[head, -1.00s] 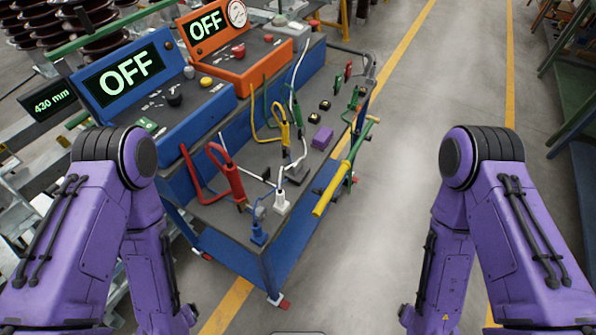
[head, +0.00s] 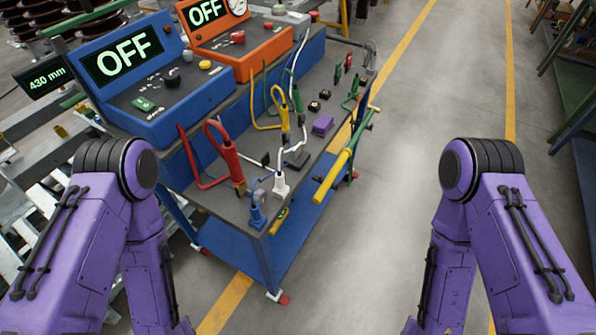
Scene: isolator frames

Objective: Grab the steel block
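A small grey block (head: 297,158), which looks like the steel block, sits on the dark top of the blue cart (head: 215,200). It is just below the yellow-handled clamp (head: 285,137), and a white cable runs close by; I cannot tell whether they touch it. A purple block (head: 322,124) lies to its upper right and a small black piece (head: 266,158) to its left. My two purple arms hang down at the left and right of the head view. Both grippers are out of view below.
Red (head: 236,166), blue (head: 257,215) and white (head: 280,185) connectors stand near the cart's front corner. Blue (head: 155,105) and orange (head: 250,62) OFF consoles line its left side. A yellow bar (head: 331,178) runs along its right edge. The floor (head: 390,200) to the right is clear.

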